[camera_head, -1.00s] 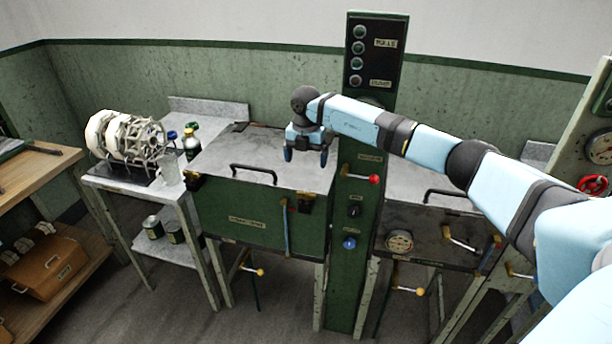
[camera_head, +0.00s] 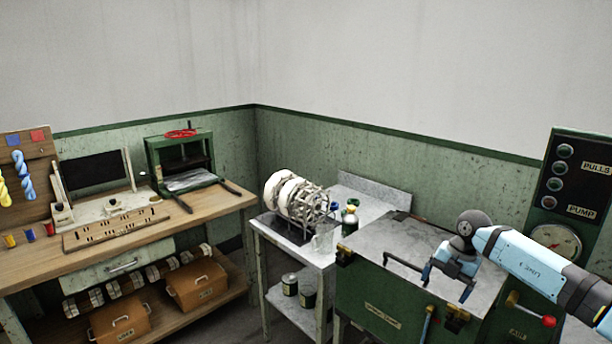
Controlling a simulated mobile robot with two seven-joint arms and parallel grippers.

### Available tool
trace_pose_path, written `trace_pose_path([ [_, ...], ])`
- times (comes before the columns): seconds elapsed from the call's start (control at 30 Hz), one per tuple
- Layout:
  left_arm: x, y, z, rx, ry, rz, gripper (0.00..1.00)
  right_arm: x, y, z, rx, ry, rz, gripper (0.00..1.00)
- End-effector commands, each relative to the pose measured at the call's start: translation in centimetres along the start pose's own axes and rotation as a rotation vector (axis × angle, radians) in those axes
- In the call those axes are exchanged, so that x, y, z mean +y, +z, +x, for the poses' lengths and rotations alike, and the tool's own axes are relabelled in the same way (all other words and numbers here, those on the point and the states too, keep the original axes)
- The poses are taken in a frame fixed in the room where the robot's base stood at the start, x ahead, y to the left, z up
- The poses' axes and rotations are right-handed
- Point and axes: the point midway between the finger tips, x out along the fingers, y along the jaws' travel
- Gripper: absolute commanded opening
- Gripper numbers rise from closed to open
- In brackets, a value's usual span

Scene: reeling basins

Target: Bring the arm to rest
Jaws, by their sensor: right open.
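My right arm comes in from the right edge, and its gripper (camera_head: 447,283) hangs over the grey lid of the green basin (camera_head: 395,305). The gripper's two fingers are apart with nothing between them. It is to the right of the lid's dark bar handle (camera_head: 404,272); I cannot tell how high above the lid it is. My left gripper is not in view.
A side table (camera_head: 310,252) left of the basin holds white reels in a wire frame (camera_head: 296,197) and bottles (camera_head: 350,217). A wooden bench (camera_head: 215,205) stands farther left. A control column (camera_head: 570,190) with a gauge rises at the right, near my forearm.

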Motion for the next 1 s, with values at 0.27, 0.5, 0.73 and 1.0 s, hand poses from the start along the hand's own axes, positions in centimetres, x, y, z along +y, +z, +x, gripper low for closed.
trace_pose_path([
  [0.27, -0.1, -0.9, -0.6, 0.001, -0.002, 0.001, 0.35, 7.0, -17.1, 10.0, 0.441, 0.567, -0.162, 0.94],
  [0.5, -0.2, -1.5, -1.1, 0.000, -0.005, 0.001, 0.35, 8.8, -27.1, 10.9, 0.670, 1.108, 0.071, 0.94],
  [0.73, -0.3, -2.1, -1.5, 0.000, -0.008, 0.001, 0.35, 5.6, -29.6, 11.5, 0.676, 1.439, 0.590, 0.94],
  [1.0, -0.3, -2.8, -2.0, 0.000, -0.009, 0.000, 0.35, -4.6, -30.9, 16.7, 0.493, 1.404, 1.338, 0.94],
])
